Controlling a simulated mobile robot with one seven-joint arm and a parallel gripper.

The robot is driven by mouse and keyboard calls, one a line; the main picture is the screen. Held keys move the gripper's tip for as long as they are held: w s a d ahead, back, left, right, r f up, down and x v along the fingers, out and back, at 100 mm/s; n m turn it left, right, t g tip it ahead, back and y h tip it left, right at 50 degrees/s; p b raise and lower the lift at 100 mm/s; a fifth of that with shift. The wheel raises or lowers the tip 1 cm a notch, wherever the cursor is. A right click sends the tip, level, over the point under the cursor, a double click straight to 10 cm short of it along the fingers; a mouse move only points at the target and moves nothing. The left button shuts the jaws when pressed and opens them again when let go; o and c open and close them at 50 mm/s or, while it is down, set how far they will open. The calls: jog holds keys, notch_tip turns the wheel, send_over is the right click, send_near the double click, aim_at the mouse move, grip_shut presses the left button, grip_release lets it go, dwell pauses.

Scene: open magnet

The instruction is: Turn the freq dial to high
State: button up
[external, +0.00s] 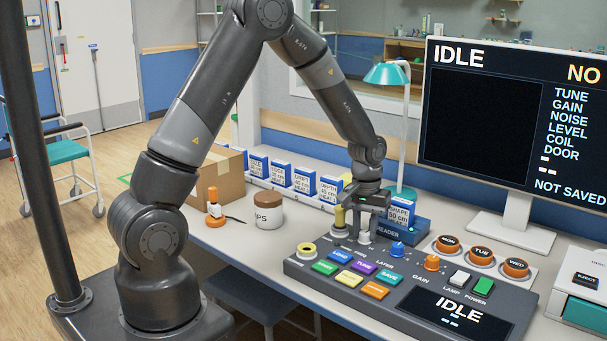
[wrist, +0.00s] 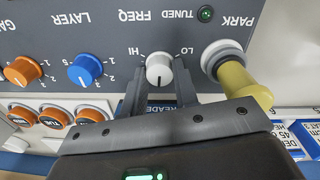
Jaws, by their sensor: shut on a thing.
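The freq dial (wrist: 159,69) is a small white knob on the dark grey console. In the wrist view the panel appears upside down, with HI at the dial's left and LO at its right. A thin dark mark shows on the knob, but I cannot tell surely which way it points. My gripper (wrist: 160,88) has one finger on each side of the dial and is shut on it. In the external view my gripper (external: 364,217) points down over the console (external: 300,272), with the white dial (external: 363,238) partly hidden under it.
A yellow handle (wrist: 243,84) in the PARK socket stands close beside my gripper. The blue layer dial (wrist: 85,69) and orange gain dial (wrist: 22,70) are on the other side. The monitor (external: 520,130) reads IDLE and NOT SAVED. A teal lamp (external: 388,74) stands behind.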

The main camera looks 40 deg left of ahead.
aim_at(366, 232)
jog(key=m, duration=0.5)
jog(key=shift+w+m, duration=0.1)
jog(key=shift+m, duration=0.3)
jog(key=m, duration=1.6)
jog(key=shift+m, duration=0.4)
jog(key=o, duration=1)
notch_tip(366, 232, up, 11)
jog(key=shift+w, duration=0.2)
